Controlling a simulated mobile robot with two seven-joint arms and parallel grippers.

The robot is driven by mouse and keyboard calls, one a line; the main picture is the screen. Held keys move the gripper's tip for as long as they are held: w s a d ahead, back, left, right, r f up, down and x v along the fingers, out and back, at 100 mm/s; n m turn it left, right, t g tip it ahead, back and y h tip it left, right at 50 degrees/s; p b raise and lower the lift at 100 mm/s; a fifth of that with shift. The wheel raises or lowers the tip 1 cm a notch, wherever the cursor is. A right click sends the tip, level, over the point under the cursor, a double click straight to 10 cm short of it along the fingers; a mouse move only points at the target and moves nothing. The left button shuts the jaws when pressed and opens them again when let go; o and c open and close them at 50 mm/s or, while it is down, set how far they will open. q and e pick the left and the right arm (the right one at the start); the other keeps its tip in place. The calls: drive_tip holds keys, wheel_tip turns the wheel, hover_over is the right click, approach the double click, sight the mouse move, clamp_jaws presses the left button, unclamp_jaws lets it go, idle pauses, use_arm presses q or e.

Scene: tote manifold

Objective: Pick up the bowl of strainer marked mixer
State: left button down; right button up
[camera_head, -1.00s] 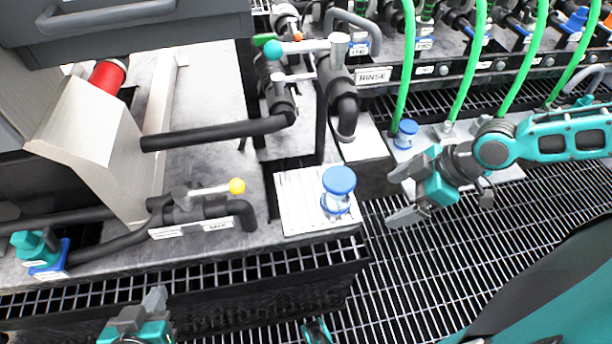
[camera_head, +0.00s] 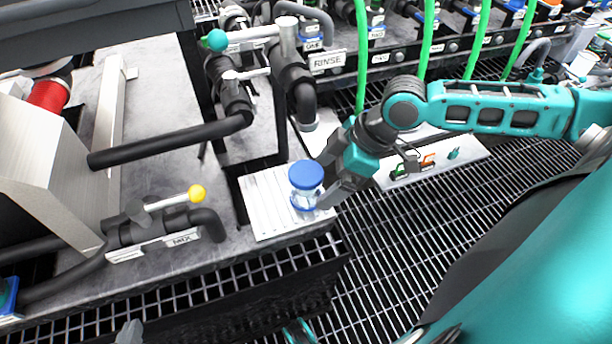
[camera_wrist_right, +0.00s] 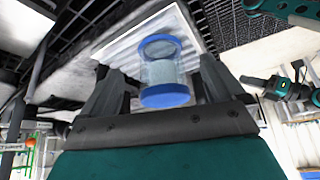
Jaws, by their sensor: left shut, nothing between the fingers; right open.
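A strainer with a blue lid and a clear bowl (camera_head: 305,187) stands upright on a ribbed white plate (camera_head: 270,214) at the bench's right end. A label reading MIX (camera_head: 183,238) is on the pipe left of it. My right gripper (camera_head: 327,186) is open at the strainer's right side. In the right wrist view the strainer (camera_wrist_right: 163,72) lies between the spread fingers (camera_wrist_right: 158,80), with no clear contact on either side. My left gripper (camera_head: 130,334) is only partly in view at the bottom edge, shut and empty, away from the strainer.
A yellow-knobbed valve (camera_head: 196,193) and black pipes lie left of the plate. A teal-knobbed valve (camera_head: 215,40) and a RINSE sign (camera_head: 327,61) are behind it. Green hoses (camera_head: 427,40) rise at the back. Open grating (camera_head: 420,235) covers the floor to the right.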

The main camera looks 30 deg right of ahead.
sight(306, 172)
drive_tip(key=w+a, duration=0.1)
drive_tip(key=a, duration=0.1)
drive_tip(key=w+a+b, duration=0.1)
drive_tip(key=a, duration=0.1)
drive_tip(key=shift+w+f, duration=0.4)
drive_tip(key=shift+f, duration=0.15)
drive_tip(key=shift+c, duration=0.2)
drive_tip(key=c, duration=1.2)
